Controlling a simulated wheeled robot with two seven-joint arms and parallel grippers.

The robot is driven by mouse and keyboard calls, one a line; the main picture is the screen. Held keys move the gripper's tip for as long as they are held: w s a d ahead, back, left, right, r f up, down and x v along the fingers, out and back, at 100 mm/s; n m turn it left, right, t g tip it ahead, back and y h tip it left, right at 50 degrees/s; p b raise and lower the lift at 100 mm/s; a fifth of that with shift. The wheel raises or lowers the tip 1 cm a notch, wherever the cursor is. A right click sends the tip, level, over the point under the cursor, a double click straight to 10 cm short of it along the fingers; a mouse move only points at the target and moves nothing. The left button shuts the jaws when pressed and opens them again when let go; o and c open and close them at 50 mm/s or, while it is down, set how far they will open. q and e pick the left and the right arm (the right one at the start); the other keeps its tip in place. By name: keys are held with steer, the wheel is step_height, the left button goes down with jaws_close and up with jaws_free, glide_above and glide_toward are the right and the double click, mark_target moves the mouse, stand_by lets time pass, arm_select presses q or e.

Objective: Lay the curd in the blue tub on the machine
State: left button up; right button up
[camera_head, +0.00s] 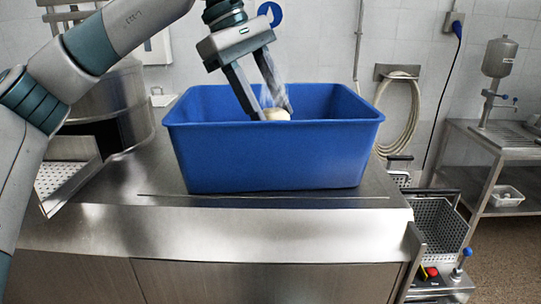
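The blue tub (265,160) stands upright on the steel machine top (130,185), near its middle. My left gripper (276,108) reaches down from above into the tub's opening. Its two fingers stand a little apart, with the pale, rounded curd (277,114) between their tips. The curd shows just above the tub's front rim, and the fingers appear shut on it. The front wall hides the tub's floor and anything lower inside. My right gripper is not in view.
A steel drum (112,105) stands behind left of the tub. Perforated baskets (438,225) and a red button (432,271) are at the lower right. A steel side table (480,140) stands farther right. The machine top in front of the tub is clear.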

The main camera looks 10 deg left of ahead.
arm_select(q)
step_height(320, 180, down, 5)
steer(key=shift+a+r+p, duration=0.1)
steer(key=shift+r+p, duration=0.1)
steer(key=shift+p, duration=0.75)
steer(key=shift+f, duration=0.25)
steer(key=shift+f, duration=0.1)
step_height(320, 180, down, 2)
steer(key=shift+f+p, duration=0.2)
steer(key=shift+p, duration=0.6)
steer(key=shift+f, duration=0.55)
